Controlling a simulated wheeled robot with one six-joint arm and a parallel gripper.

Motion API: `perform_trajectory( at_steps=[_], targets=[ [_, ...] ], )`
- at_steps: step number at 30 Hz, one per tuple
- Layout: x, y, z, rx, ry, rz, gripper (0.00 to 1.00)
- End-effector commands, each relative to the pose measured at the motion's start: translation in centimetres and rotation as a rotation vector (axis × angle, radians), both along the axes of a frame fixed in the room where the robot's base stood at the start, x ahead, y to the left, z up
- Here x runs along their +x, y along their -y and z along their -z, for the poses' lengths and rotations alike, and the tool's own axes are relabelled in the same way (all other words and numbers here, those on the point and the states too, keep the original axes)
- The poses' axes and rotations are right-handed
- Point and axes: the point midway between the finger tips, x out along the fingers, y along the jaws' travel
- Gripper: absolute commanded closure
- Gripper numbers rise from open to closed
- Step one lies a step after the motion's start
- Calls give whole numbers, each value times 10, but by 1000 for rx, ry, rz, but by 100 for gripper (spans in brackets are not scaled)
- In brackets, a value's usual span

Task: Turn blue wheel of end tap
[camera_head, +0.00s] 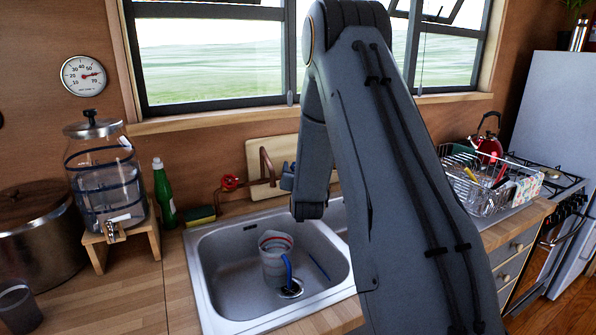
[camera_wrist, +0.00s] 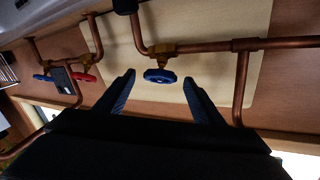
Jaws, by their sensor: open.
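In the wrist view, a blue wheel (camera_wrist: 160,76) sits on a brass tap fitting on a copper pipe (camera_wrist: 205,46). My gripper (camera_wrist: 159,80) is open, with one dark blue finger on either side of this wheel near the fingertips. I see gaps on both sides, so the fingers do not visibly touch it. A second blue wheel (camera_wrist: 41,77) and a red wheel (camera_wrist: 86,78) are farther left on other pipes. In the head view, a red wheel (camera_head: 230,182) shows behind the sink, and my arm hides much of the tap area.
The sink (camera_head: 212,290) holds a grey jug (camera_head: 275,262). A green bottle (camera_head: 164,195) and a glass dispenser (camera_head: 100,180) stand to the left. A dish rack (camera_head: 480,196) is to the right. A pale board (camera_wrist: 218,78) is behind the pipes.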

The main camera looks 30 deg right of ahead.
Motion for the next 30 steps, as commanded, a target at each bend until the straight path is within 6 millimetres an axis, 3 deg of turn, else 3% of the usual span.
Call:
perform_trajectory(
  at_steps=[3, 10, 30],
  targets=[
    [-19, -8, 0, 0, 0, 0, 38],
    [-42, -17, -2, 1, 1, 0, 38],
    [-45, -18, -2, 0, 0, 0, 38]
  ],
)
